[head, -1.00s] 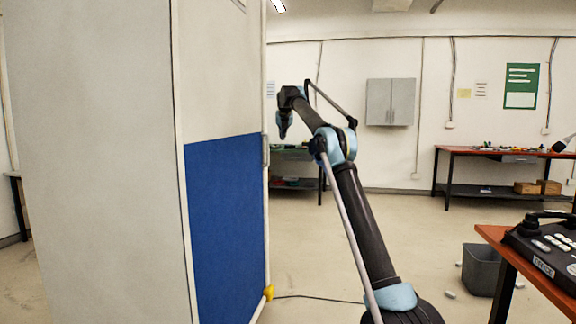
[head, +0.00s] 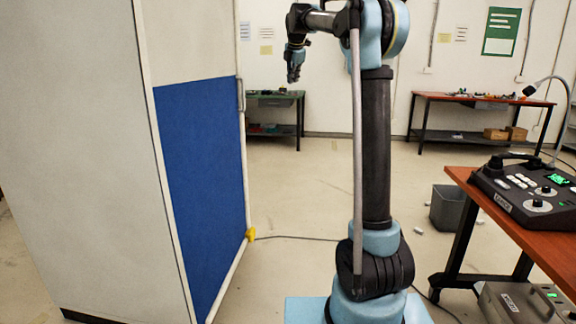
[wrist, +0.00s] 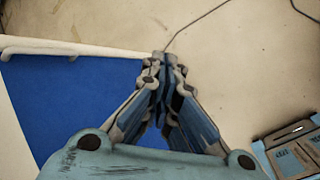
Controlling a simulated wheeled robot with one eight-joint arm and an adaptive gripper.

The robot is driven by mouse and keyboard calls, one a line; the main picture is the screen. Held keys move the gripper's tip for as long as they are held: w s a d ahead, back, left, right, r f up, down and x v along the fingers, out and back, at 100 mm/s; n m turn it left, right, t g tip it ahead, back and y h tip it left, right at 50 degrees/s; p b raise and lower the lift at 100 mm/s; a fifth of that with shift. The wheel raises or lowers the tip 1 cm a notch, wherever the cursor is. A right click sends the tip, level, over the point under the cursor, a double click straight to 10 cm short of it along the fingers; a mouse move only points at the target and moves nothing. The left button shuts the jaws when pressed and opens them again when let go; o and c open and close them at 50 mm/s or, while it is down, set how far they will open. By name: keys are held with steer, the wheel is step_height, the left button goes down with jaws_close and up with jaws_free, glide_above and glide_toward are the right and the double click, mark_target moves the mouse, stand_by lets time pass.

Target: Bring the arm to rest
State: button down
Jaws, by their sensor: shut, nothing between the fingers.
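My gripper (head: 293,75) hangs at the end of my arm in the head view, pointing down, to the right of the partition and above the floor. In the wrist view my gripper (wrist: 160,57) shows its two fingers closed together at the tips, with nothing between them. Beneath it in that view are the bare floor and the blue panel (wrist: 75,95). My arm stands upright on my base, with the upper link bent out to the left.
A tall partition with a blue panel (head: 205,185) stands on the left, a yellow foot (head: 250,234) at its lower corner. A red-topped table (head: 545,235) with a paging console (head: 535,192) is on the right. A grey bin (head: 453,210) stands behind it. A cable (head: 295,238) crosses the floor.

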steer(key=s+d+f+m+g, duration=0.1)
steer(key=s+d+f+m, duration=0.35)
steer(key=s, duration=0.55)
steer(key=s+d+f+m, duration=0.4)
steer(key=s+f, duration=0.1)
steer(key=s, duration=0.5)
steer(key=s+d+f+m+g, duration=0.1)
steer(key=s+d+f+m, duration=0.35)
steer(key=s, duration=0.65)
steer(key=s+d+f+m+g, duration=0.2)
steer(key=s+f+m, duration=0.9)
steer(key=s+f, duration=1.6)
steer(key=shift+d+f+m+h, duration=0.15)
steer(key=shift+d+m+h, duration=0.2)
steer(key=shift+d, duration=0.5)
